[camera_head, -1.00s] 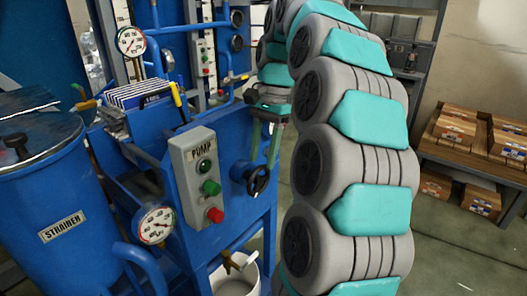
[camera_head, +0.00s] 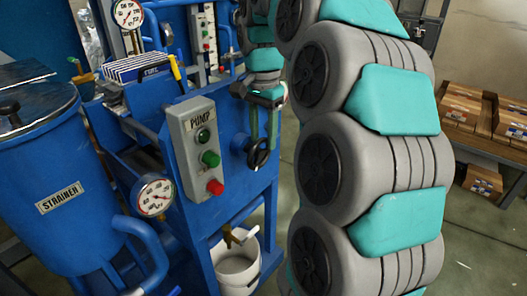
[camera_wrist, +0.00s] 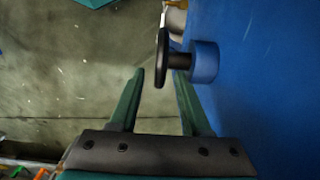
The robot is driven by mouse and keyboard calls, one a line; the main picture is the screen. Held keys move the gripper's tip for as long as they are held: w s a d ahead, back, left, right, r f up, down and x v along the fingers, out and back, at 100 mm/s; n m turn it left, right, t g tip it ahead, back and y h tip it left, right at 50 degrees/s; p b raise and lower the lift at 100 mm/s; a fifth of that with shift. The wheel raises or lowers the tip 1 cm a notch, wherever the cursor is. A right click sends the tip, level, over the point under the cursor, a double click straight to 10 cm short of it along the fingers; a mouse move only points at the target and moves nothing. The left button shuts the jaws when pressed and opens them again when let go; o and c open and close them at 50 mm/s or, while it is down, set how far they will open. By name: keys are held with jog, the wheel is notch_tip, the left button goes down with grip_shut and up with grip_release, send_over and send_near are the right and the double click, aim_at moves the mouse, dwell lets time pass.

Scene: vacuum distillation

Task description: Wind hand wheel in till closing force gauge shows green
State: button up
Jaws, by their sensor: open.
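The black hand wheel (camera_head: 258,152) sits on a blue hub at the right side of the blue machine. The wrist view shows the hand wheel (camera_wrist: 162,58) edge-on, with its blue hub (camera_wrist: 204,62) to the right. My gripper (camera_head: 263,142) is open and empty, reaching down at the wheel. In the wrist view the fingertips of my gripper (camera_wrist: 159,74) lie either side of the wheel's near edge; contact cannot be told. A round dial gauge (camera_head: 155,196) faces front at lower left and another gauge (camera_head: 128,14) is at the top. I cannot tell which shows closing force, nor read them.
The grey PUMP box (camera_head: 195,150) with green and red buttons is left of the wheel. The blue strainer tank (camera_head: 40,185) stands far left. A white bucket (camera_head: 238,270) is below. A shelf with wooden boxes (camera_head: 462,106) is at right.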

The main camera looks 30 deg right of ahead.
aim_at(263, 165)
jog(key=shift+f, duration=2.65)
jog(key=shift+c, duration=0.3)
grip_shut()
